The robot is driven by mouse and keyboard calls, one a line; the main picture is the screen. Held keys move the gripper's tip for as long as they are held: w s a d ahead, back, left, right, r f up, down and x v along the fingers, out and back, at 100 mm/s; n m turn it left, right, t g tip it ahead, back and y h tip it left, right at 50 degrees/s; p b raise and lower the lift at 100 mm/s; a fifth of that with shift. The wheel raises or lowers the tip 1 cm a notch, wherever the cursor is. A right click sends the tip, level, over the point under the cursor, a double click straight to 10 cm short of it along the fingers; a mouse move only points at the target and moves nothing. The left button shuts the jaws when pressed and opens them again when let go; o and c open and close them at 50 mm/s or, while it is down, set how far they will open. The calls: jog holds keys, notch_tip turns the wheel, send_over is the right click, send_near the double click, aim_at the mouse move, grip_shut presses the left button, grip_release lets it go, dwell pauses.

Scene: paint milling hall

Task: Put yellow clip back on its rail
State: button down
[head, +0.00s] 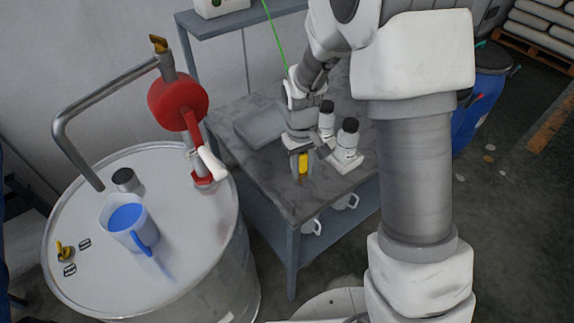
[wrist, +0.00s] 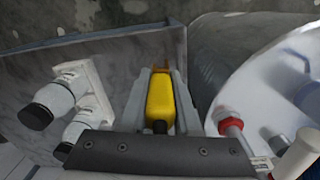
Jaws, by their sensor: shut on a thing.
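The yellow clip (head: 303,162) is a small upright yellow piece held over the front of the grey workbench (head: 262,178). My gripper (head: 299,163) is shut on it and points down. In the wrist view the clip (wrist: 160,97) sits between the two grey fingers of my gripper (wrist: 161,100), with a dark end towards the camera. Whether its lower end touches the bench top cannot be told. I cannot pick out the rail in either view.
Two white bottles with black caps (head: 347,140) stand on the bench just right of my gripper. A grey flat box (head: 260,126) lies behind left. The drum (head: 95,275) at left carries a red pump (head: 177,100) and a blue jug (head: 128,222). A blue barrel (head: 482,95) stands right.

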jog(key=a+n, duration=0.2)
jog(key=a, duration=0.2)
jog(key=b, duration=0.4)
send_over(286, 197)
jog(key=shift+a+f, duration=0.1)
jog(key=shift+f, duration=2.5)
jog(key=shift+f, duration=0.15)
jog(key=shift+f+b, duration=0.55)
jog(key=shift+f, duration=0.05)
jog(key=shift+f+b, duration=1.7)
jog(key=shift+f, duration=0.4)
jog(key=c, duration=0.6)
grip_release()
jog(key=shift+o, duration=0.2)
